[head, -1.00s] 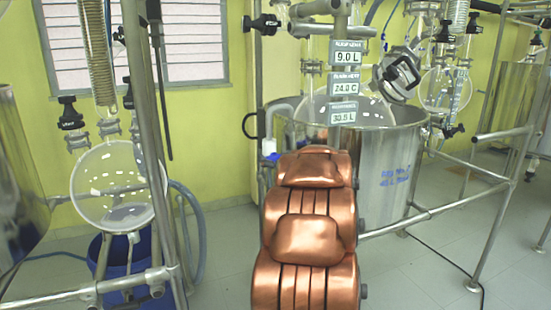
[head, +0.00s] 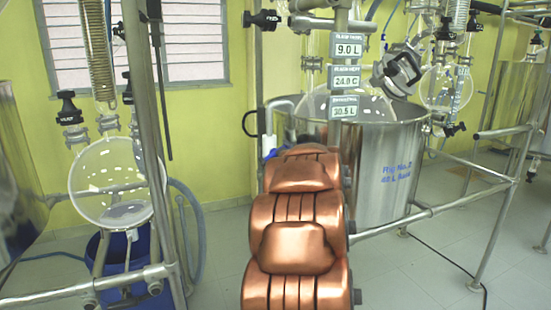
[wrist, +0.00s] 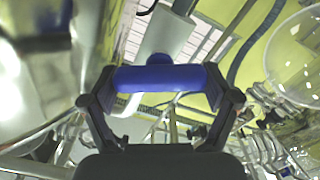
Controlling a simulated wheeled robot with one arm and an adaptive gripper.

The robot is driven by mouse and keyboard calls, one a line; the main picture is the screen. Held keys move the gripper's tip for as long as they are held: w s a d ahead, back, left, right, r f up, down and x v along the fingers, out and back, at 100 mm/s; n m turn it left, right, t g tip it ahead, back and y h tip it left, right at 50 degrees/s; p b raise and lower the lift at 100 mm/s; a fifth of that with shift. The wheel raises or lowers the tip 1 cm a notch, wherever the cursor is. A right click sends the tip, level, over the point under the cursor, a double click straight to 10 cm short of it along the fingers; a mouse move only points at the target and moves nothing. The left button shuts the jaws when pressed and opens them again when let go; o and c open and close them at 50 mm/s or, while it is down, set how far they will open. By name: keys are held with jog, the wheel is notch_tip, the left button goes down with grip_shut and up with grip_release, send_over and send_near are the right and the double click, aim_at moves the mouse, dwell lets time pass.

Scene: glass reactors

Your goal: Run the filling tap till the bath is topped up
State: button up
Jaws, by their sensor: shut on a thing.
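The bath (head: 385,180) is the wide steel tub at centre right, with blue lettering on its wall. A clear glass vessel stands over it. A curved pale pipe (head: 280,104) reaches its left rim. In the wrist view my black gripper (wrist: 160,84) is shut on a blue bar-shaped tap handle (wrist: 158,76), its fingers at the bar's two ends. In the head view a little blue shows left of the bath, and my copper arm hides the gripper. The water surface cannot be made out.
Readout plates (head: 346,77) hang on a pole before the bath; the lowest seems to read 30.5 L. Steel rails (head: 445,205) run right of it. A round glass flask (head: 115,180) stands left above a blue bucket (head: 140,260). Open floor lies at lower right.

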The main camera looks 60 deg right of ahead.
jog(key=n+b, duration=0.1)
jog(key=n, duration=0.2)
jog(key=shift+w+a+f+n+b, duration=0.1)
jog(key=shift+f+n+b, duration=0.1)
jog(key=shift+n+b, duration=0.8)
jog(key=shift+n, duration=0.5)
jog(key=shift+r, duration=0.1)
jog(key=o, duration=0.9)
jog(key=shift+w, duration=0.1)
jog(key=shift+v, duration=6.1)
